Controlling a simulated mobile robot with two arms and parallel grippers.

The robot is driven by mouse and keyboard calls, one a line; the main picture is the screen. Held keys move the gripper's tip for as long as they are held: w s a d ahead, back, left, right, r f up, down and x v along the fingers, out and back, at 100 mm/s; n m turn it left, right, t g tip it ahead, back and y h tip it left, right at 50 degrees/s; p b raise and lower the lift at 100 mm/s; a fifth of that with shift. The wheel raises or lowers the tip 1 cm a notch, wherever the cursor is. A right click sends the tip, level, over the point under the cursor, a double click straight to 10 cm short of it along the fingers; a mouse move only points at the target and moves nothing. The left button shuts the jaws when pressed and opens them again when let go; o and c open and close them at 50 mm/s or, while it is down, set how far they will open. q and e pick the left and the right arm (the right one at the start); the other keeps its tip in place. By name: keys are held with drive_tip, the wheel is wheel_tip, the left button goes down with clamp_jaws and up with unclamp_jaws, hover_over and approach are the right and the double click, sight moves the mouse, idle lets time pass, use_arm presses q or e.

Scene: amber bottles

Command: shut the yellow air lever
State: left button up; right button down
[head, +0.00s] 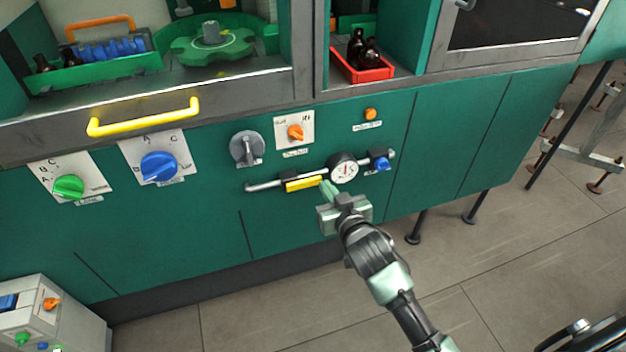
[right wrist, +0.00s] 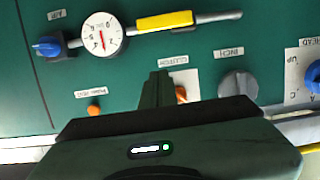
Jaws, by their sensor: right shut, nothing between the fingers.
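The yellow air lever (head: 304,184) sits on a grey horizontal pipe on the green cabinet front, left of the round gauge (head: 343,168). It lies roughly along the pipe. In the right wrist view the lever (right wrist: 164,21) shows at the top, beside the gauge (right wrist: 103,34). My right gripper (head: 327,188) is shut and empty, with its fingertips close to the lever's right end in the head view. In the right wrist view the shut fingers (right wrist: 157,88) show a gap to the lever; contact is not visible. My left gripper is not in view.
A blue knob (head: 380,164) sits at the pipe's right end. Above are a grey knob (head: 247,148) and an orange knob (head: 296,132). A yellow handle (head: 145,117) sticks out at upper left. A red crate (head: 362,73) holds dark bottles.

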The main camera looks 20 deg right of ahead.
hover_over(314, 181)
drive_tip(key=s, duration=0.2)
wheel_tip(314, 181, down, 2)
drive_tip(key=f, duration=0.1)
drive_tip(key=shift+a+f, duration=0.2)
drive_tip(key=shift+f, duration=0.4)
drive_tip(key=shift+a+f, duration=0.2)
drive_tip(key=shift+f, duration=0.4)
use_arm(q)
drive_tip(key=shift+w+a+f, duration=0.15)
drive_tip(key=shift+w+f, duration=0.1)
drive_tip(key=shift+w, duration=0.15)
use_arm(e)
drive_tip(key=shift+s+f, duration=0.1)
drive_tip(key=shift+f, duration=0.45)
